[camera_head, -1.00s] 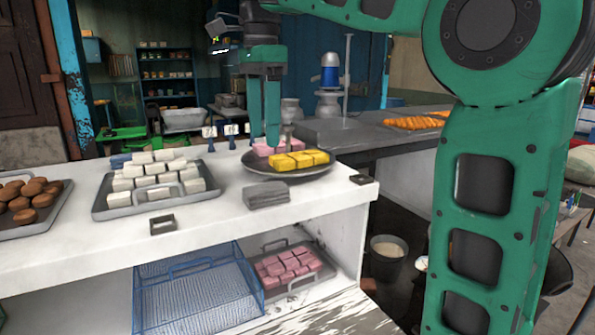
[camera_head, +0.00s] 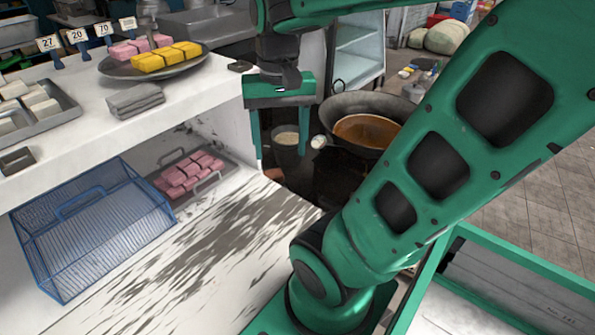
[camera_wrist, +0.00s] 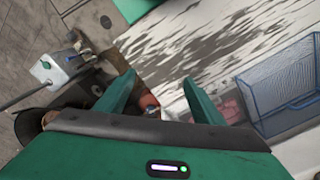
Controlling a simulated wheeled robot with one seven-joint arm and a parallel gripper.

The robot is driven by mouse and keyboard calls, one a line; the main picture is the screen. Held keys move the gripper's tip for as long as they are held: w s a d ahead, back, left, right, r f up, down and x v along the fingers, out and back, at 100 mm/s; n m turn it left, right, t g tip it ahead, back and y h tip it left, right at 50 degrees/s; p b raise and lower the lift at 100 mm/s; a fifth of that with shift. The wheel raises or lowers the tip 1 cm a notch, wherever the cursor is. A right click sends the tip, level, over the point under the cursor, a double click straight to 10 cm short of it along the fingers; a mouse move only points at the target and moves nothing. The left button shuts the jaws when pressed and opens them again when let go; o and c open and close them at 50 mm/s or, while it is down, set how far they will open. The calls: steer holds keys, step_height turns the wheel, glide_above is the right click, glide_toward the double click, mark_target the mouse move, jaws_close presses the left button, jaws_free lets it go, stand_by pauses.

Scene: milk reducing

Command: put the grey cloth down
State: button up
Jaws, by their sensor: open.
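The grey cloth (camera_head: 136,100) lies folded on the white counter top (camera_head: 190,93), just in front of the dark round plate (camera_head: 185,67) with pink and yellow blocks. My gripper (camera_head: 281,155) is open and empty, with its fingers pointing down. It hangs to the right of the counter's end, apart from the cloth. In the wrist view my gripper (camera_wrist: 158,95) shows two spread green fingers with nothing held between them. The cloth is not seen in the wrist view.
A blue wire basket (camera_head: 95,230) and a tray of pink blocks (camera_head: 190,175) sit on the lower shelf. A wok of brown liquid (camera_head: 365,130) and a bucket (camera_head: 287,140) stand right of the counter. A metal tray (camera_head: 55,100) with white blocks is left.

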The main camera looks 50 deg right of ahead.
steer(key=s+f+n, duration=0.2)
steer(key=s+f, duration=0.3)
steer(key=shift+s+d+f, duration=0.15)
steer(key=shift+s+f, duration=0.05)
steer(key=shift+s, duration=0.15)
steer(key=shift+w+f, duration=0.2)
steer(key=shift+w, duration=0.45)
steer(key=shift+o, duration=0.5)
